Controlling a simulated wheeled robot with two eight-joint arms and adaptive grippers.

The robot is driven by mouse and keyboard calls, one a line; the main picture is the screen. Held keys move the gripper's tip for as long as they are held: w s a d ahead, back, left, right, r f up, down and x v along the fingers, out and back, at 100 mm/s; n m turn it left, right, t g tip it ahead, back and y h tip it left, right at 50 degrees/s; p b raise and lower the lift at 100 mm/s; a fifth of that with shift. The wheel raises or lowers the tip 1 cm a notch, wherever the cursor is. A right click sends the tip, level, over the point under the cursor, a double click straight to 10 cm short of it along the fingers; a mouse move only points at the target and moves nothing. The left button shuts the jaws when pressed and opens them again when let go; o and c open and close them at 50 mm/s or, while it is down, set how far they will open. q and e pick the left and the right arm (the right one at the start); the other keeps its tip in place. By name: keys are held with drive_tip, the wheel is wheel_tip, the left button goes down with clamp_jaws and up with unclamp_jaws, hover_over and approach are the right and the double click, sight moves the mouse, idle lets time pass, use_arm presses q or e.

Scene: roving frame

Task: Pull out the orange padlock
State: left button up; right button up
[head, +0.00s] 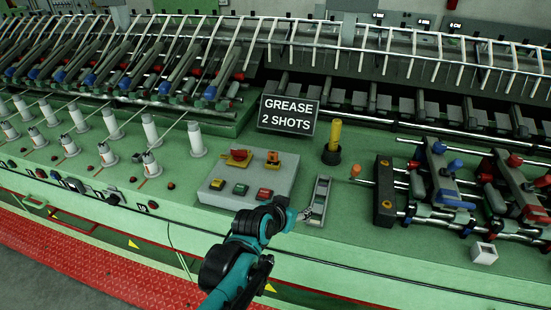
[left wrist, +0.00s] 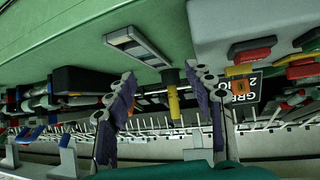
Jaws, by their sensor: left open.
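The orange padlock (head: 273,158) appears as a small orange block on the top right of the grey control box (head: 225,190). In the left wrist view, which is upside down, an orange block (left wrist: 240,87) shows at the box's edge, right of the fingers. My left gripper (head: 303,213) is in front of the box's right corner, beside the grey slotted holder (head: 320,200), apart from the padlock. In the left wrist view its two fingers (left wrist: 164,78) stand wide apart with nothing between them. My right gripper is in neither view.
A yellow knob with a red top (head: 238,155) and several coloured buttons are on the box. A "GREASE 2 SHOTS" sign (head: 288,115) stands behind it. A yellow cylinder (head: 334,137) stands upright in a black cup. Clamps on rods (head: 440,185) are at right, white spools (head: 151,130) at left.

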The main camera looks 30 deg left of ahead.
use_arm(q)
drive_tip(key=w+a+r, duration=0.1)
drive_tip(key=a, duration=0.1)
drive_tip(key=w+a+r+t+y+p, duration=0.1)
drive_tip(key=w+a, duration=0.1)
drive_tip(key=w+a+r+n+t+p, duration=0.1)
drive_tip(key=w+a, duration=0.1)
drive_tip(key=shift+w+a, duration=0.15)
drive_tip(key=shift+w, duration=0.1)
drive_tip(key=n+t+y+p, duration=0.1)
drive_tip(key=y+p, duration=0.1)
approach(272, 154)
drive_tip(key=w, duration=0.1)
drive_tip(key=w+f, duration=0.1)
drive_tip(key=w, duration=0.1)
drive_tip(key=shift+f, duration=0.35)
drive_tip(key=shift+w+a+f+t+y, duration=0.1)
drive_tip(key=shift+w+a+t+y, duration=0.15)
drive_tip(key=shift+w+t+y, duration=0.05)
drive_tip(key=x, duration=0.7)
drive_tip(key=shift+w+b, duration=0.1)
drive_tip(key=shift+b, duration=0.2)
drive_tip(key=shift+c, duration=0.8)
clamp_jaws()
